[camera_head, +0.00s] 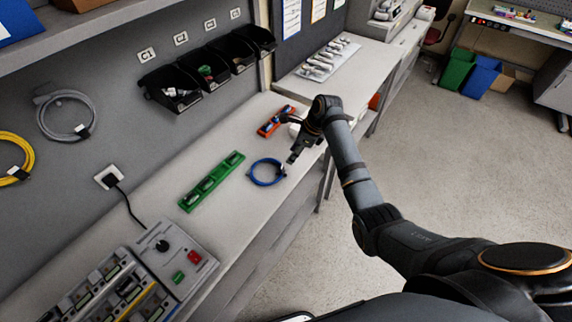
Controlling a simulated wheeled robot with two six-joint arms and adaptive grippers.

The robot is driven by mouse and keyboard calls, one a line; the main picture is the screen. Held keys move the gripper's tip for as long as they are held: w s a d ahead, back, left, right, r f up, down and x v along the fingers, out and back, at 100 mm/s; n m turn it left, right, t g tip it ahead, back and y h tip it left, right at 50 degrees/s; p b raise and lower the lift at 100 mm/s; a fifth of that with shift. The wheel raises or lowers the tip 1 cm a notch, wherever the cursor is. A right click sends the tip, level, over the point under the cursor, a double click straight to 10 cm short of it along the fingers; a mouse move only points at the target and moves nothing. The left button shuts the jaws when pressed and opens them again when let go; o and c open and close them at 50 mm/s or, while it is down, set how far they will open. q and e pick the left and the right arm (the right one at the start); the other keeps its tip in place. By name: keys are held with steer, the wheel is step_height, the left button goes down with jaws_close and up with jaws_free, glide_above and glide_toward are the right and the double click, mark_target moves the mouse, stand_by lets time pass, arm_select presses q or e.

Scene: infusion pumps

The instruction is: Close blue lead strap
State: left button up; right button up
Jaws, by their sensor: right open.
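A blue lead (253,179) lies coiled in a ring on the grey-white bench, near its front edge. A small dark piece, which may be its strap, sits at the ring's right side; whether it is open or closed is too small to tell. My right gripper (291,158) is open, just above and to the right of the ring, pointing down at the bench. I cannot tell whether it touches the lead. My left gripper is not in view.
A green strip holder (187,204) lies left of the lead, and an orange one (264,131) lies behind it. A control box (188,240) stands at the front left. Black bins (172,101) hang on the wall. The bench between the holders is clear.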

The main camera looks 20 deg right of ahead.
mark_target(282, 167)
steer(key=x, duration=0.3)
steer(key=a+x, duration=0.1)
steer(key=x, duration=0.3)
steer(key=shift+s+a+f+p, duration=0.1)
steer(key=shift+a+f+p, duration=0.05)
steer(key=shift+p, duration=0.2)
steer(key=shift+f, duration=0.35)
steer(key=shift+r, duration=0.1)
steer(key=c, duration=0.5)
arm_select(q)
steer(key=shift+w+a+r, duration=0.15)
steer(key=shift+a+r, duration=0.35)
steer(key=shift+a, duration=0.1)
arm_select(e)
jaws_close()
